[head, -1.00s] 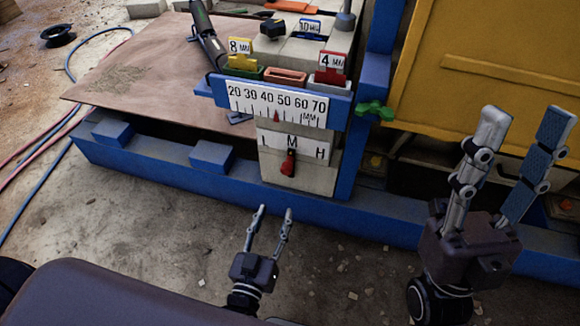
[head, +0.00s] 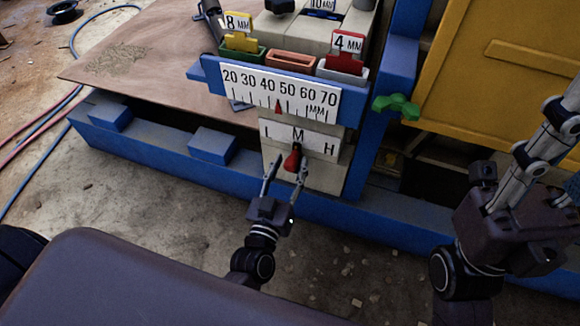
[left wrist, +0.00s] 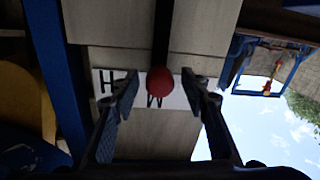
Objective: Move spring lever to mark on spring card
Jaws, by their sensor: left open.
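The red spring lever (head: 292,160) sticks out below the white spring card (head: 313,144) lettered L, M, H, beneath the M. My left gripper (head: 286,170) is open, with its fingers on either side of the lever's red knob. In the left wrist view the red knob (left wrist: 160,80) lies between the open fingertips (left wrist: 160,90), with a gap on each side. The card (left wrist: 106,84) shows upside down there, its M partly behind the knob. My right gripper is at the right edge of the head view, its fingertips cut off.
A ruler scale (head: 250,87) with a red pointer is above the card. Coloured bins (head: 290,63) with number tags stand above it. A green knob (head: 397,106) is on the right, beside a yellow panel (head: 490,75). Blue beams (head: 160,160) run along the base.

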